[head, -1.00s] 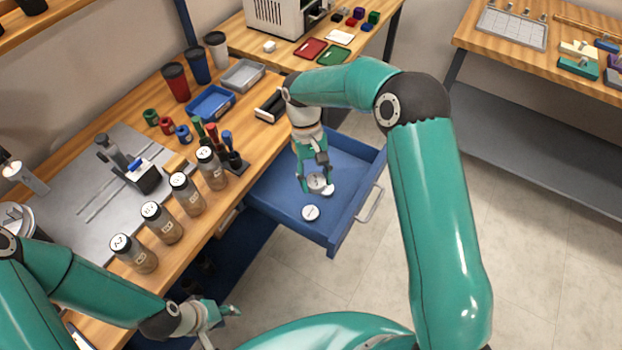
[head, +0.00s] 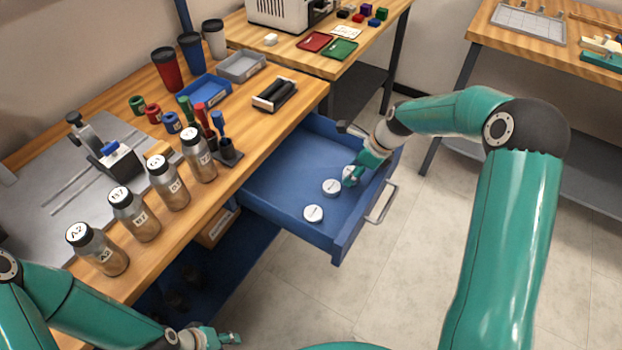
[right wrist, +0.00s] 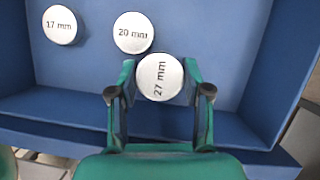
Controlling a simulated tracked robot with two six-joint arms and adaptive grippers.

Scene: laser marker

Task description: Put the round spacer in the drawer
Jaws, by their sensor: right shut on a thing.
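The round spacer (right wrist: 160,77) is a flat white disc marked "27 mm". It sits between the fingertips of my right gripper (right wrist: 160,92), which is shut on it. In the head view, the spacer (head: 350,175) and right gripper (head: 357,174) are inside the open blue drawer (head: 275,197), near its right side. I cannot tell whether the spacer touches the drawer floor. My left gripper (head: 228,339) is low at the bottom of the head view, away from the drawer; its fingers are too small to read.
Two more white discs lie in the drawer, marked "20 mm" (right wrist: 133,32) and "17 mm" (right wrist: 60,25). The drawer's front has a metal handle (head: 381,203). Labelled bottles (head: 167,180), a blue tray (head: 204,92) and a black roller stand (head: 274,95) stand on the wooden bench.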

